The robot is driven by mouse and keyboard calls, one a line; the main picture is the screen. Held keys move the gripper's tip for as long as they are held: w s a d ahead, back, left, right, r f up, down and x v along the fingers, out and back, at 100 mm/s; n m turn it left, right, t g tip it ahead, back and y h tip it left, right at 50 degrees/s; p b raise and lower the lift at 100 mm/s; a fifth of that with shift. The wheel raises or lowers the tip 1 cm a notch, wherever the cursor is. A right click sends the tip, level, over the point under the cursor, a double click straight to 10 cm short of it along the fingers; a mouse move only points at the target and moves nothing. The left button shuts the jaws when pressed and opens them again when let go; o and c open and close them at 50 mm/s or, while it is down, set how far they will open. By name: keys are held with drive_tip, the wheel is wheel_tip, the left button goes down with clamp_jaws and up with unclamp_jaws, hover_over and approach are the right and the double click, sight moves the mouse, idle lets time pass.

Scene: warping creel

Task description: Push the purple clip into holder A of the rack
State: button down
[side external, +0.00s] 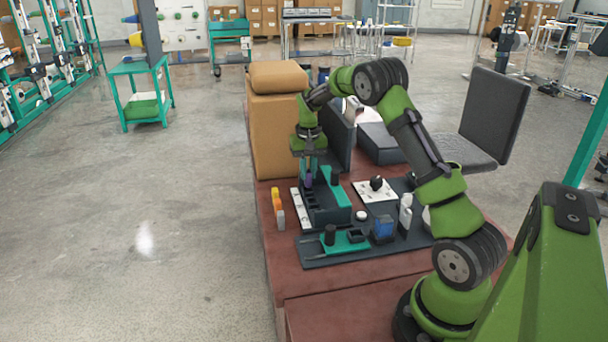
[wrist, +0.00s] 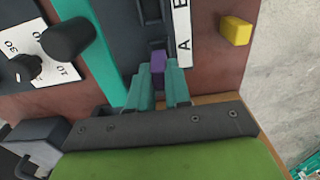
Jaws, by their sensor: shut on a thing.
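My gripper (wrist: 160,92) is shut on the purple clip (wrist: 157,66), which sticks out between the teal fingertips in the wrist view. In the side external view the clip (side external: 308,180) shows as a small purple spot under my gripper (side external: 307,172), at the far end of the rack. The rack (side external: 328,205) is dark with a teal side. A white label strip (wrist: 183,35) beside it shows the letter A near the clip, with part of another letter farther up. The clip is close to the A end; I cannot tell whether it touches or sits in holder A.
A yellow block (wrist: 236,31) lies right of the label strip, and more small blocks (side external: 278,212) show in the side external view. A black knob (wrist: 70,38) stands left of the rack. A tan padded block (side external: 272,130) rises behind the rack.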

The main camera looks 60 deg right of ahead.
drive_tip(key=shift+f, duration=0.6)
drive_tip(key=shift+f, duration=0.6)
idle(0.4)
drive_tip(key=c, duration=0.7)
unclamp_jaws()
drive_tip(key=shift+c, duration=0.2)
drive_tip(key=shift+r, duration=3.5)
wheel_tip(320, 180, up, 17)
